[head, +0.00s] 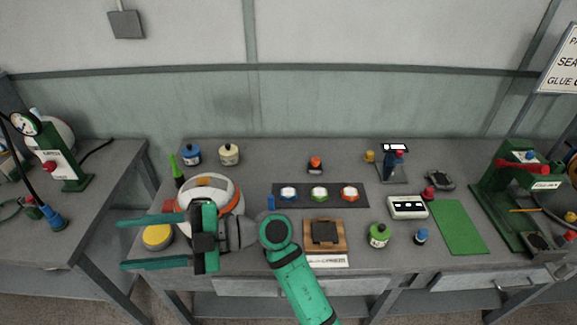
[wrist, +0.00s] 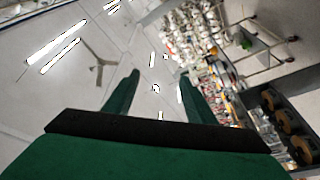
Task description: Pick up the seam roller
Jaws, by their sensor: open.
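I cannot make out the seam roller for certain. A small blue upright piece (head: 271,202) shows just behind my arm at the left end of the dark strip, its lower part perhaps hidden. A small orange-and-black item (head: 315,164) stands farther back on the bench. My gripper (head: 122,244) is open and empty, its fingers pointing left over the bench's front left corner. In the wrist view my gripper (wrist: 160,76) has nothing between its fingers and faces the ceiling and distant shelves.
A round white-and-orange machine (head: 212,185) stands behind my gripper, with a yellow-lidded tin (head: 157,237) beside it. Three coloured pots sit on a dark strip (head: 333,201).

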